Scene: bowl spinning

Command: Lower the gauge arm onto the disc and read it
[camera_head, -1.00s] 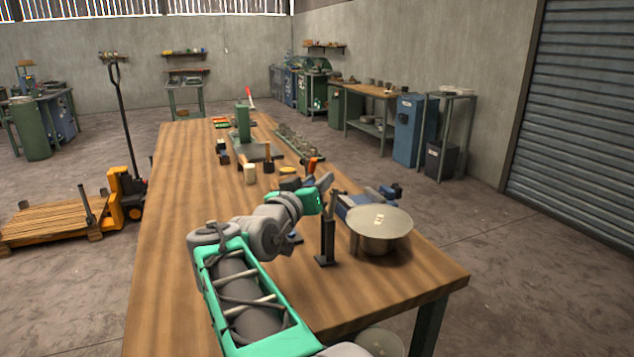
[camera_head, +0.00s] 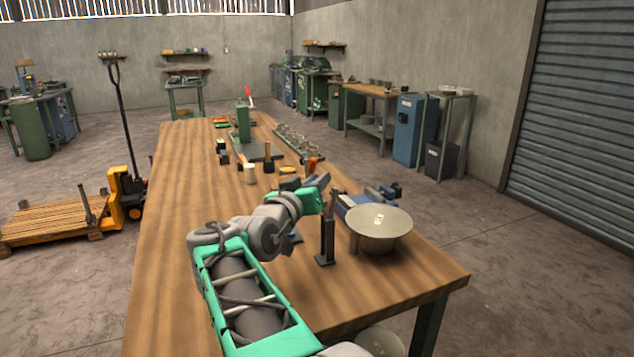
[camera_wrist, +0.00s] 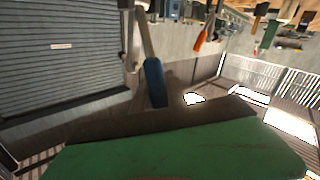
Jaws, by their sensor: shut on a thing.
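The disc (camera_head: 382,220) is a pale, shiny round plate with a bright patch near its middle, at the table's right side. A dark upright post (camera_head: 326,242) on a square foot stands just left of the disc; I take it for the gauge stand. My gripper (camera_head: 322,186) is at the top of this post, up and left of the disc. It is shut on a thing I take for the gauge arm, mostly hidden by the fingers. In the wrist view, a rod with a blue grip (camera_wrist: 155,82) shows above a green and brown surface.
A blue vise-like tool (camera_head: 366,198) lies behind the disc. Further back on the wooden table (camera_head: 185,255) are a mallet (camera_head: 250,173), a green stand (camera_head: 243,125) and a row of small parts (camera_head: 298,142). The table's left side and front right corner are clear.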

